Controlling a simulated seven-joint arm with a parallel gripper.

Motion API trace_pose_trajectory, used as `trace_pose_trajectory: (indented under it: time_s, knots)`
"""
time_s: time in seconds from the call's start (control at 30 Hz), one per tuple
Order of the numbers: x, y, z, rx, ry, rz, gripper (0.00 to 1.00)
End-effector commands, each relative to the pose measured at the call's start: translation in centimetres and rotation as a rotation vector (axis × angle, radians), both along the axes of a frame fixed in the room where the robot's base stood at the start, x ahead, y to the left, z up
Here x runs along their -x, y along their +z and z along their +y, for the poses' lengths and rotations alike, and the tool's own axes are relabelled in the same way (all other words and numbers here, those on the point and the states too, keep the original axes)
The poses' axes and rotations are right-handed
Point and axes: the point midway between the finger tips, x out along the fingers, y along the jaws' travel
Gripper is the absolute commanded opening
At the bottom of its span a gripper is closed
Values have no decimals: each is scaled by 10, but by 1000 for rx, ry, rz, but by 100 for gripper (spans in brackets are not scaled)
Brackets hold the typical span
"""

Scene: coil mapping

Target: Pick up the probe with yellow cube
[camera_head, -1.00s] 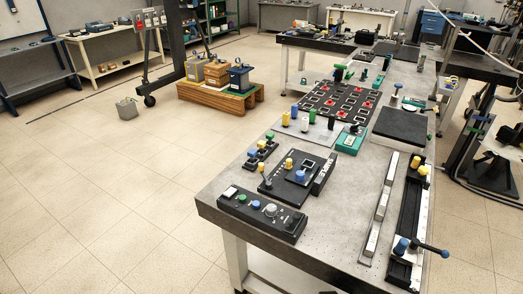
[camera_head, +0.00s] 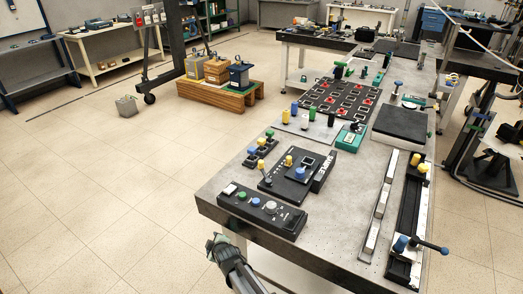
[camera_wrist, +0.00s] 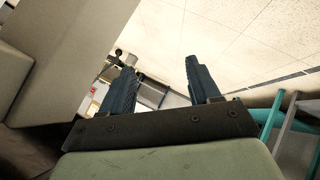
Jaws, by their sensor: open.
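Several yellow-topped pieces are on the table, and I cannot tell for sure which is the probe with the yellow cube. A small yellow-topped stick (camera_head: 264,170) leans at the left edge of the black sample board (camera_head: 303,178). Another yellow piece (camera_head: 289,160) stands on that board. Yellow blocks (camera_head: 422,166) sit on the long rail at the right. My gripper (camera_head: 217,243) is off the table's near left edge, apart from all of these. In the wrist view my gripper (camera_wrist: 160,65) is open, with nothing between its fingers.
A black control box (camera_head: 262,211) with knobs lies at the table's (camera_head: 340,235) near left corner. A metal bar (camera_head: 378,205) and a black rail (camera_head: 408,215) with a blue-handled lever (camera_head: 428,247) run along the right.

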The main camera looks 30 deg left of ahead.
Motion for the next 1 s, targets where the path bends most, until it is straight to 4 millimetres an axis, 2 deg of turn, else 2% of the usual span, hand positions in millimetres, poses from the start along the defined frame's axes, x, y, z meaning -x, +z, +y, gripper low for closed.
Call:
trace_pose_trajectory:
  time_s: [0.03, 0.2, 0.4, 0.5, 0.57, 0.67, 0.87, 1.0]
  knots:
    - [4, 19, 20, -41, -4, 16, 62]
    - [23, 74, 70, -160, -16, 83, 62]
    - [45, 133, 116, -275, -23, 158, 62]
    - [45, 158, 134, -310, -38, 200, 62]
    - [36, 170, 142, -319, -56, 229, 62]
    - [10, 188, 152, -315, -101, 281, 62]
    - [-54, 235, 166, -294, -210, 404, 62]
    - [-103, 277, 169, -278, -295, 501, 62]
